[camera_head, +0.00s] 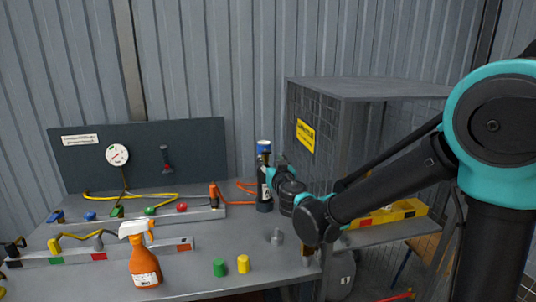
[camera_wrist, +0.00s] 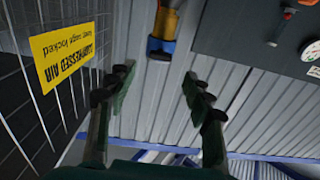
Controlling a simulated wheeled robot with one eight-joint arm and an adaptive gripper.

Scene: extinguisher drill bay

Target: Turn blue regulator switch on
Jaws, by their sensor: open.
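A dark cylinder (camera_head: 264,190) with a white label stands at the back of the bench, left of the cage. A blue part (camera_head: 264,146) shows at its top. The wrist view, which is upside down, shows a blue part (camera_wrist: 161,46) with a yellow-orange body beyond it. My gripper (camera_wrist: 155,77) is open, with its fingers apart and nothing between the tips. The blue part lies ahead of the gap between the fingers, apart from them. In the head view my arm reaches in from the right beside the cylinder and hides part of it. The switch's setting cannot be told.
A mesh cage (camera_head: 330,150) with a yellow sign (camera_head: 305,135) stands close on the right. A dark panel (camera_head: 80,155) with a gauge (camera_head: 117,154) is behind the bench.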

